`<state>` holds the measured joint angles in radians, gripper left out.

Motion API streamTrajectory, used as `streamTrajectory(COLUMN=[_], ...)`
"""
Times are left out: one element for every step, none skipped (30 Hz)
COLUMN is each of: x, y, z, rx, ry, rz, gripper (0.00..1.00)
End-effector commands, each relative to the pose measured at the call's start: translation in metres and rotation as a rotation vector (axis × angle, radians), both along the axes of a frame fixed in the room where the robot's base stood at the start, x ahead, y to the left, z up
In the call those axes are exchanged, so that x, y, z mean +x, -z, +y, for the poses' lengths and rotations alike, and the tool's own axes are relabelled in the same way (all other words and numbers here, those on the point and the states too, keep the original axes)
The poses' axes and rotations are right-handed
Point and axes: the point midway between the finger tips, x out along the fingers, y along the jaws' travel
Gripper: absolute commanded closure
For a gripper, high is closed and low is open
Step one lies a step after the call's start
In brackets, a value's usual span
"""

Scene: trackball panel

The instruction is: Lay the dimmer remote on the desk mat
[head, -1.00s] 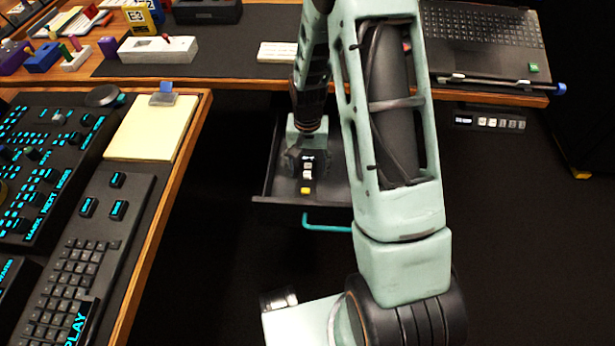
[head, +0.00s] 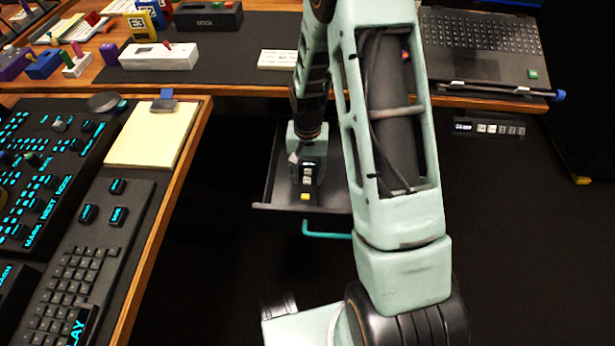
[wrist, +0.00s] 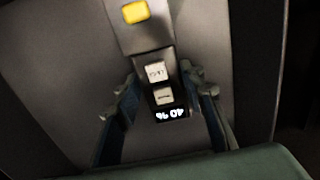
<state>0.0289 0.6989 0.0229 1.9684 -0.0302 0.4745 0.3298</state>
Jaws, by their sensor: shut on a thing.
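The dimmer remote (head: 307,181) is a slim dark bar with a lit display, pale buttons and a yellow button at its near end. In the wrist view the remote (wrist: 160,84) shows a "40 %" display. My gripper (wrist: 160,92) is shut on it, one finger along each long side. In the head view my gripper (head: 306,158) is over the open drawer (head: 275,207), partly hidden by my arm. I cannot tell whether the remote touches the drawer floor. The dark desk mat (head: 235,47) lies on the back desk.
A white box (head: 158,57), colored blocks and a pale keypad (head: 277,59) stand along the mat. A laptop (head: 485,50) is at the back right. A console desk with a notepad (head: 154,135) is at left.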

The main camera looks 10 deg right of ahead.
Motion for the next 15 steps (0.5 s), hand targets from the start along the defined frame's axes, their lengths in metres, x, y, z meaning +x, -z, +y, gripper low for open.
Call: streamTrajectory(x=[0.001,0.001,0.001,0.001,0.001,0.002,0.002,0.001,0.001,0.001,0.001,0.001,0.001,0.001,0.002], y=[-0.009,-0.014,-0.023,-0.029,-0.035,-0.044,-0.051,-0.057,-0.065,-0.070,-0.075,-0.081,-0.085,-0.089,-0.096], z=[0.000,0.000,0.000,0.000,0.000,0.000,0.000,0.000,0.000,0.000,0.000,0.000,0.000,0.000,0.000], rx=[0.000,0.000,-0.001,-0.001,0.000,-0.001,-0.001,0.000,-0.001,0.000,-0.001,-0.001,-0.001,-0.001,-0.001], ry=[0.000,0.000,0.000,0.000,0.000,0.001,0.001,0.001,0.001,0.001,0.001,0.000,0.000,-0.003,-0.009], rz=[-0.002,-0.003,-0.005,-0.005,-0.004,-0.005,-0.005,-0.004,-0.005,-0.004,-0.003,-0.003,-0.004,-0.004,-0.004], gripper=[0.89,0.89,0.89,0.89,0.89,0.89,0.89,0.89,0.89,0.89,0.89,0.89,0.89,0.89,0.89])
